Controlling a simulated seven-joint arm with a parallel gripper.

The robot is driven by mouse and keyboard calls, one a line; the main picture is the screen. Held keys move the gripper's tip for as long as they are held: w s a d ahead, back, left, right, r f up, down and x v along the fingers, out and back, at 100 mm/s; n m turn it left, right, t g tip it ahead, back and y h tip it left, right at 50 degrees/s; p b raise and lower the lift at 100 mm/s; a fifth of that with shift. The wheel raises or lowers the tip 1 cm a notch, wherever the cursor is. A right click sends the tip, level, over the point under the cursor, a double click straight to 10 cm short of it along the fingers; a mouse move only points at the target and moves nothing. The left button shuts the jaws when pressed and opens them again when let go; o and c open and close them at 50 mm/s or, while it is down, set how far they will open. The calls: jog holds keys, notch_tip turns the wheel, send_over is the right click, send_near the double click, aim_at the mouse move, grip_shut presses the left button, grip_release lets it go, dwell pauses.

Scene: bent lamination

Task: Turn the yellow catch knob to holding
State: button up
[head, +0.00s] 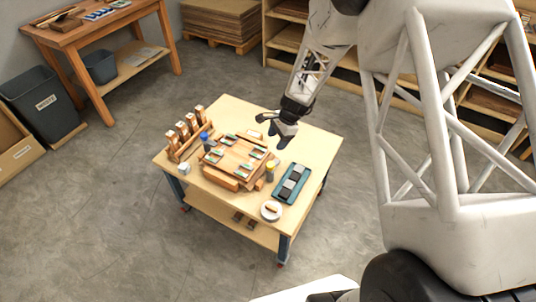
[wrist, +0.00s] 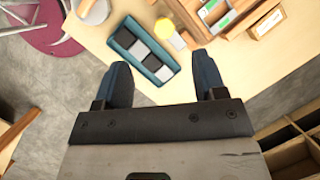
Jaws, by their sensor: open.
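The yellow catch knob (head: 270,165) stands at the right edge of the wooden fixture (head: 234,160) in the head view. In the wrist view a pale yellow round top (wrist: 166,28) shows beside the fixture, beyond my fingertips. Which way the knob is turned is too small to tell. My gripper (head: 272,126) is above the back part of the table, behind the fixture and apart from the knob. In the wrist view its two blue fingers (wrist: 162,75) are spread with nothing between them.
A teal tray (head: 280,194) with dark and grey blocks lies right of the fixture. A white round dish (head: 271,210) is at the front. A blue knob (head: 205,140) and a rack of wooden clamps (head: 186,135) are at the left. The table's back right (head: 318,140) is clear.

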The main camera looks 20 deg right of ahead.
jog(key=m, duration=0.2)
send_near(271, 164)
jog(key=f, duration=0.2)
jog(key=shift+w+a+r, duration=0.1)
jog(key=shift+a+r, duration=0.1)
jog(key=shift+f, duration=0.1)
jog(key=shift+x, duration=3.8)
jog(key=shift+a, duration=0.15)
jog(key=shift+c, duration=0.2)
jog(key=c, duration=0.9)
